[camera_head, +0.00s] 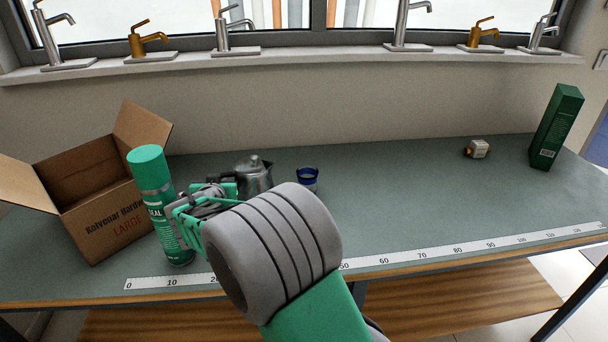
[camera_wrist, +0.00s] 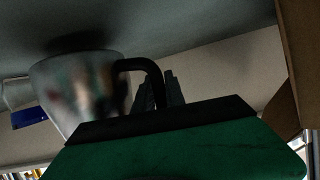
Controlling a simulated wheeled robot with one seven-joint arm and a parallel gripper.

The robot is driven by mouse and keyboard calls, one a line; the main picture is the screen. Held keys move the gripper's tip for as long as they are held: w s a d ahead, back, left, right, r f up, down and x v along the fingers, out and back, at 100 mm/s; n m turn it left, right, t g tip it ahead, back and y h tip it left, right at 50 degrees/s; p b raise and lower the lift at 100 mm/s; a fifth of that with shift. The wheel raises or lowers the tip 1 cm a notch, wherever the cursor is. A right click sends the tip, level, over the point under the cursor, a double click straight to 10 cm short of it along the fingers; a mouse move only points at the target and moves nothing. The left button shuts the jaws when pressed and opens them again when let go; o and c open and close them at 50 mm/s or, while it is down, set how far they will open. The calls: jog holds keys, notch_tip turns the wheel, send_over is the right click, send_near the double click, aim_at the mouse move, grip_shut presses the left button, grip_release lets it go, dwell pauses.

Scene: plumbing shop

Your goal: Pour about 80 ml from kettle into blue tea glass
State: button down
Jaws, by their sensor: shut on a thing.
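The kettle (camera_head: 254,174), grey metal with a lidded top, is upright on or just above the bench; I cannot tell if its base touches. My gripper (camera_head: 229,186) reaches it from the left and is shut on its handle. In the wrist view the picture is upside down, and the kettle (camera_wrist: 82,88) shows its dark handle (camera_wrist: 146,68) at my fingers (camera_wrist: 163,90). The blue tea glass (camera_head: 307,178) stands upright just right of the kettle, apart from it. It also shows at the left edge of the wrist view (camera_wrist: 29,118). Its contents cannot be made out.
A green-capped spray can (camera_head: 152,175) stands close left of my gripper, before an open cardboard box (camera_head: 100,205). A small white-and-brass part (camera_head: 478,149) and a tall green box (camera_head: 556,127) are at right. A ruler strip (camera_head: 440,252) runs along the front edge. The bench's right middle is clear.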

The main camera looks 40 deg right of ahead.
jog(key=shift+f, duration=0.55)
jog(key=shift+s, duration=0.1)
jog(key=shift+s+r+p, duration=0.1)
jog(key=shift+r+p, duration=0.3)
jog(key=p, duration=0.1)
jog(key=r+m+p, duration=0.1)
jog(key=d+r+p, duration=0.1)
jog(key=shift+s+d+r+m, duration=0.1)
jog(key=shift+s+r+m, duration=0.1)
jog(key=shift+s+m, duration=0.1)
notch_tip(320, 180, up, 9)
jog(key=m+t+y+p, duration=0.2)
jog(key=m+y+p, duration=0.25)
jog(key=p, duration=0.65)
send_over(248, 160)
jog(key=shift+s+f+m+h, duration=0.1)
jog(key=shift+m+h, duration=0.15)
jog(key=shift+s+d+r+m+p, duration=0.1)
jog(key=shift+d+r+m+p, duration=0.15)
jog(key=shift+r+p, duration=0.2)
jog(key=shift+s+d+r+m+p, duration=0.15)
jog(key=shift+r+m+p, duration=0.1)
jog(key=shift+r+p, duration=0.15)
jog(key=shift+s+d+r+m+t+y+p, duration=0.1)
jog(key=shift+d+r+m+t+y+p, duration=0.2)
jog(key=shift+y, duration=0.2)
